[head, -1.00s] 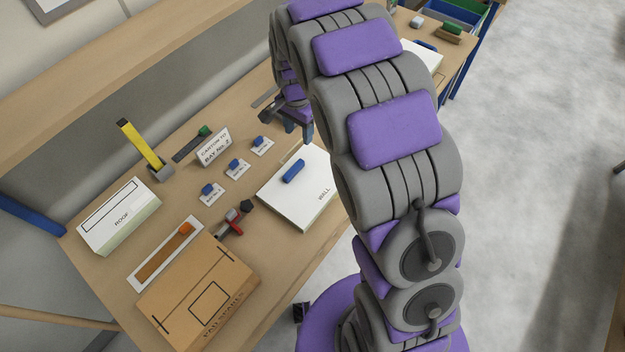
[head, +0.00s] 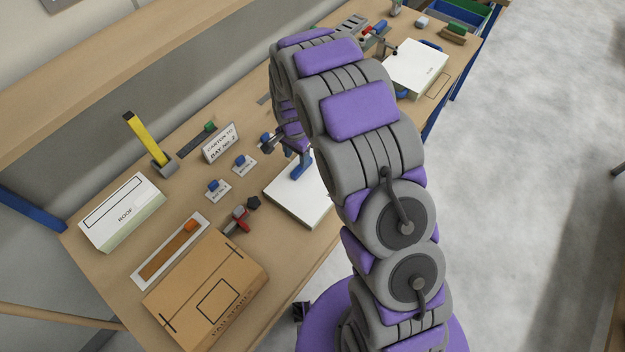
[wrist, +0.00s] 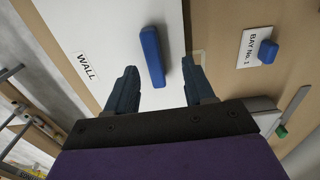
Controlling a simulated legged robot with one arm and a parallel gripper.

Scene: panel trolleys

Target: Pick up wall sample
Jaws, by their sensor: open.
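The wall sample is a white panel (head: 294,206) lying flat on the bench, left of my arm in the head view. In the wrist view the white panel (wrist: 108,22) carries a "WALL" label and a blue bar handle (wrist: 152,57). My gripper (wrist: 155,82) is open. Its two fingers stand on either side of the handle's lower end in the picture, with gaps on both sides. In the head view my gripper (head: 291,150) is over the panel's far part, and my arm hides part of the panel. I cannot tell how high the fingertips are above it.
Left of the panel are tags with blue knobs (head: 244,163), a red-and-grey tool (head: 236,220) and a cardboard box (head: 208,292). A "ROOF" panel (head: 121,212) and a yellow upright piece (head: 146,138) stand further left. Another white panel (head: 415,68) lies at the far right.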

